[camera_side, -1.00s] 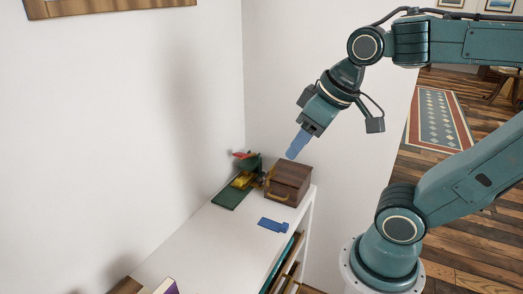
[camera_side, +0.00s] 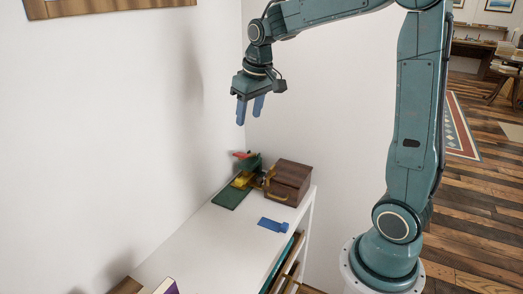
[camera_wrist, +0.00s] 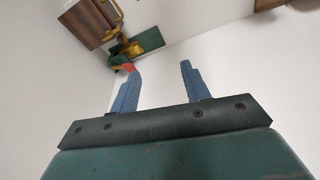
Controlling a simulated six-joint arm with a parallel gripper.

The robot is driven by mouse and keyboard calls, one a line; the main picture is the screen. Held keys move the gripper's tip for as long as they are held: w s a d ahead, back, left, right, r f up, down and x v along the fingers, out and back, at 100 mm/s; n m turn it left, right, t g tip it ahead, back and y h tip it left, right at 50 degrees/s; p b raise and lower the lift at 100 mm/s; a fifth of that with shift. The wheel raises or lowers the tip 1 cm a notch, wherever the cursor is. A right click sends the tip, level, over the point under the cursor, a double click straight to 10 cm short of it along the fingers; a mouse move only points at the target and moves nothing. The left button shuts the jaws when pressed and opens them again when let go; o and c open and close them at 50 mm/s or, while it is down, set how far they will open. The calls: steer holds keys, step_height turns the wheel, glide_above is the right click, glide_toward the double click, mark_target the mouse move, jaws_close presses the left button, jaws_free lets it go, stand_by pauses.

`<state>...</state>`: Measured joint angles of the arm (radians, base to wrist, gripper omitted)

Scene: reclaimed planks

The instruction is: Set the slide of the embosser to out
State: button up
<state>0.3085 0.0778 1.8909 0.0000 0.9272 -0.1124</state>
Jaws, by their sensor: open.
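The embosser (camera_side: 241,183) stands at the back of the white shelf top, near the wall. It has a green base, yellow parts and a red piece on top. In the wrist view the embosser (camera_wrist: 127,48) shows beyond my left fingertip, which overlaps its red end. The position of its slide is too small to tell. My gripper (camera_side: 249,116) is open and empty, with its blue fingers pointing down, well above the embosser. In the wrist view my gripper (camera_wrist: 161,66) shows both fingers apart with nothing between them.
A brown wooden box (camera_side: 288,183) with a brass handle stands right beside the embosser. A flat blue piece (camera_side: 273,225) lies in front of it on the white shelf top (camera_side: 205,244). Books stand at the near end. The wall rises close behind the embosser.

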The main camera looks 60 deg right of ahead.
steer(key=w+d+f+m+g, duration=0.1)
steer(key=w+d+f+g, duration=0.1)
steer(key=w+d+f, duration=0.7)
steer(key=m, duration=0.1)
glide_above(260, 179)
step_height(260, 179, down, 14)
steer(key=shift+g+y, duration=0.3)
steer(key=shift+y, duration=0.1)
step_height(260, 179, down, 14)
steer(key=shift+r, duration=0.15)
jaws_close()
